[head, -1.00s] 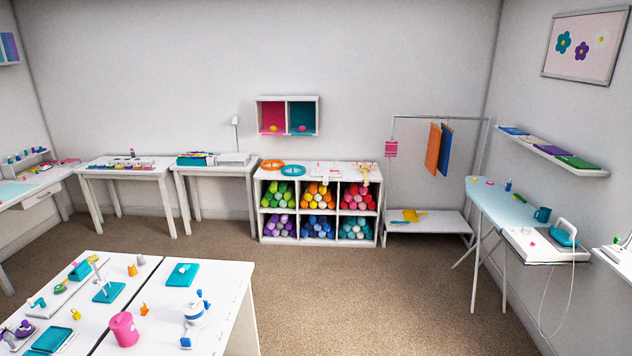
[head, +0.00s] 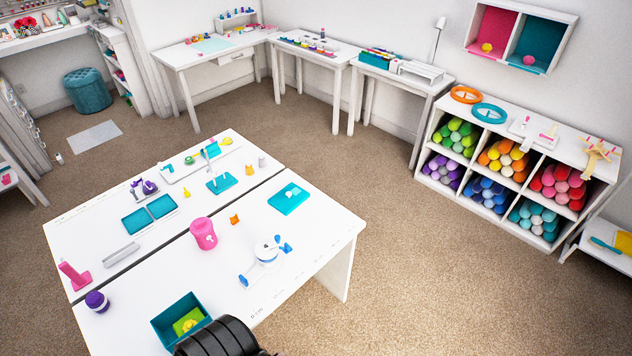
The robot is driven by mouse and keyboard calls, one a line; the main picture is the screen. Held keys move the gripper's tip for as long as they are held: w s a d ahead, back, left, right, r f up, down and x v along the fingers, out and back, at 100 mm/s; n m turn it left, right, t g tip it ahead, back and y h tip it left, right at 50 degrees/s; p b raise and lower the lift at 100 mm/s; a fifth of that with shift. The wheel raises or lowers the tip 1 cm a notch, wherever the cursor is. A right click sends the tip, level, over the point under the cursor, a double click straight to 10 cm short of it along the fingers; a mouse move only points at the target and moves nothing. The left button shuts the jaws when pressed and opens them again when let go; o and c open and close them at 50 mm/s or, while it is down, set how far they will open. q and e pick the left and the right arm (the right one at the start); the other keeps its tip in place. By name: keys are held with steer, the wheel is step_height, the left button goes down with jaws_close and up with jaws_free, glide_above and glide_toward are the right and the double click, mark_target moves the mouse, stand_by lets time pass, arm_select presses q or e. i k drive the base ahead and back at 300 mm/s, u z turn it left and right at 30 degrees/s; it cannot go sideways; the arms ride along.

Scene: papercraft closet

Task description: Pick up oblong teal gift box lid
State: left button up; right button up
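A flat teal oblong piece (head: 289,198) lies on the white table, near its right end; it may be the gift box lid, but I cannot tell for sure. An open teal box (head: 170,318) with a green and yellow item in it stands at the table's near edge. Two shallow teal trays (head: 137,221) lie side by side farther left on the table. A black rounded part of mine covers the near right corner of the open box. No gripper fingers show, so neither gripper can be seen.
The white table (head: 140,285) also holds a pink canister (head: 203,233), a white and blue tool (head: 266,254), a purple jar (head: 97,301) and a pink stand (head: 75,274). A cubby shelf (head: 425,178) of coloured rolls stands at right. Carpet is clear between.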

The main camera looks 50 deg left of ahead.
mark_target(290, 198)
steer(key=i, duration=2.35)
steer(key=u, duration=2.7)
